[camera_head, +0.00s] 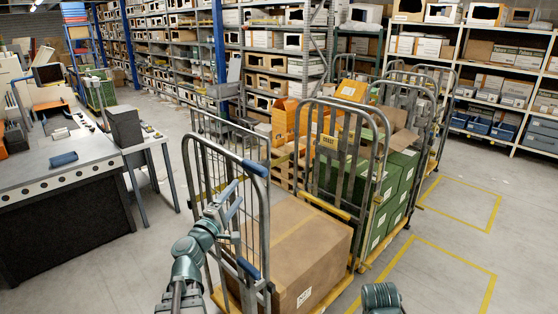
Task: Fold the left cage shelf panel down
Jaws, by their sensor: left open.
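The left roll cage (186,150) stands in front of me with grey tube sides. Its shelf panel appears to be the upright wire grid (222,172) with blue sleeves (255,168) along its edges; I cannot tell exactly how it is hinged. A large brown carton (305,240) sits on the cage's base, to the right of the grid. My left gripper (230,212) is open at the near left side of the grid, close to a blue sleeve. It overlaps the bars, and I cannot tell whether it touches them. My right gripper is not in view; only part of my right arm shows at the bottom.
A grey workbench (60,182) is at the left. Racks (455,60) line the back. Yellow-marked floor (440,270) at the right is clear.

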